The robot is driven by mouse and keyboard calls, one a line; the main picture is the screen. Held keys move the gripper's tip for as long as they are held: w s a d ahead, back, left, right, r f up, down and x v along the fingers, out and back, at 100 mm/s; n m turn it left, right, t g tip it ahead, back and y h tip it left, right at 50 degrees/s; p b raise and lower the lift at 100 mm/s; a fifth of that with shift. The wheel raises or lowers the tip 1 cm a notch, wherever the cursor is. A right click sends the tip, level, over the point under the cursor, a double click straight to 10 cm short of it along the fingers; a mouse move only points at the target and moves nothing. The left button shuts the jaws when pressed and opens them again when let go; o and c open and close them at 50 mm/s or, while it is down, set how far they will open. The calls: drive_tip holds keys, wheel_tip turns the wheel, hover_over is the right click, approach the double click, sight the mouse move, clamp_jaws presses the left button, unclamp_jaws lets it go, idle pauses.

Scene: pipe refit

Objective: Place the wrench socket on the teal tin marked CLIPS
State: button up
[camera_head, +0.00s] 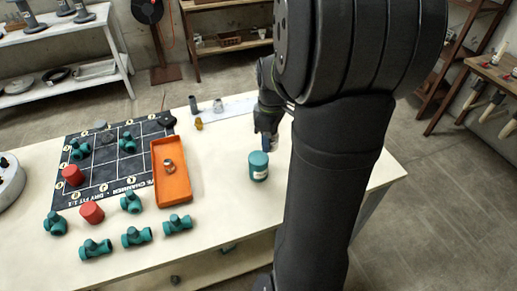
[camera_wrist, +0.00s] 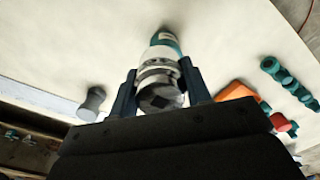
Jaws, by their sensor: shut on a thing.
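My gripper (camera_wrist: 160,90) is shut on the wrench socket (camera_wrist: 158,86), a silvery metal cylinder with a square hole in the end facing the wrist camera. In the head view my gripper (camera_head: 268,139) is just behind and right of the teal tin (camera_head: 259,171), above the table. The socket is not clearly visible there. The tin stands upright on the table. In the wrist view the tin (camera_wrist: 165,39) shows beyond the socket, partly covered by it. I cannot tell whether they touch. The marking on the tin is too small to read.
An orange tray (camera_head: 173,189) with a small metal piece lies left of the tin. More teal fittings (camera_head: 136,236) line the front. Grey parts (camera_head: 194,105) stand at the back. Table around the tin is clear.

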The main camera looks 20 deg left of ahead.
sight(258, 157)
drive_tip(key=a+f, duration=0.2)
drive_tip(key=a, duration=0.1)
drive_tip(key=shift+a, duration=0.25)
drive_tip(key=shift+f, duration=2.05)
drive_tip(key=shift+f, duration=0.15)
drive_tip(key=o, duration=1.2)
wheel_tip(258, 157, up, 12)
drive_tip(key=shift+r, duration=0.2)
